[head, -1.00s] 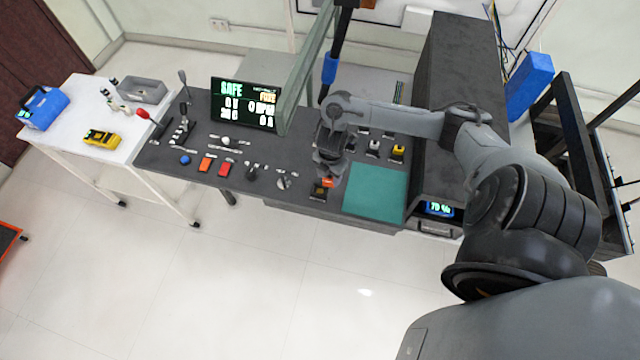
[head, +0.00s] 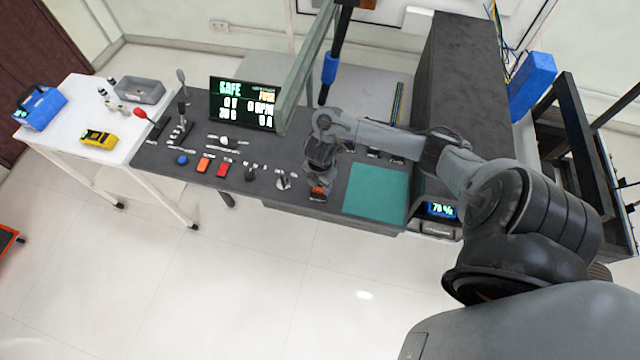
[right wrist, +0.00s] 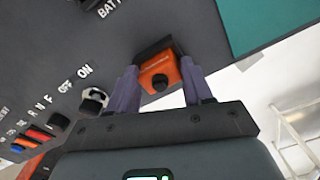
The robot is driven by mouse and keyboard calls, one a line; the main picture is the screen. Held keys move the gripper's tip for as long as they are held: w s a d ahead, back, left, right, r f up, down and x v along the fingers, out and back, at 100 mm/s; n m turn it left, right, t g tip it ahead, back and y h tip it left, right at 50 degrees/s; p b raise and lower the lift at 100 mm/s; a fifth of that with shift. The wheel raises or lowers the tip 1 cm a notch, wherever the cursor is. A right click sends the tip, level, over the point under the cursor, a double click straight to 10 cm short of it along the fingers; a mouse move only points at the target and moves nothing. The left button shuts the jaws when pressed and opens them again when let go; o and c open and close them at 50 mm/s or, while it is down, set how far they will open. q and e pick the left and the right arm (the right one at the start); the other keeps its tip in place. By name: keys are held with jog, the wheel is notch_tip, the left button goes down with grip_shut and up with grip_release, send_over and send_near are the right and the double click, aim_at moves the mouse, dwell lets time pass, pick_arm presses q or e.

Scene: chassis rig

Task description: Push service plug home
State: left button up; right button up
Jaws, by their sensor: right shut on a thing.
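The orange service plug (right wrist: 158,75) sits at a dark socket (right wrist: 152,48) on the grey console panel in the right wrist view. My right gripper (right wrist: 160,85) has one finger on each side of the plug and is shut on it. How deep the plug sits in the socket cannot be told. In the head view the plug (head: 318,194) shows as a small orange patch below my right gripper (head: 319,186), which hides most of the socket. My left gripper is not in view.
A green mat (head: 377,191) lies right of the plug on the console (head: 270,212). A display (head: 243,104) reading SAFE stands behind, near a slanted glass pane (head: 303,75). A tall dark box (head: 460,70) stands right.

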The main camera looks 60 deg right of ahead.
jog(key=o, duration=0.6)
jog(key=shift+f, duration=0.15)
jog(key=o, duration=0.4)
jog(key=shift+o, duration=0.2)
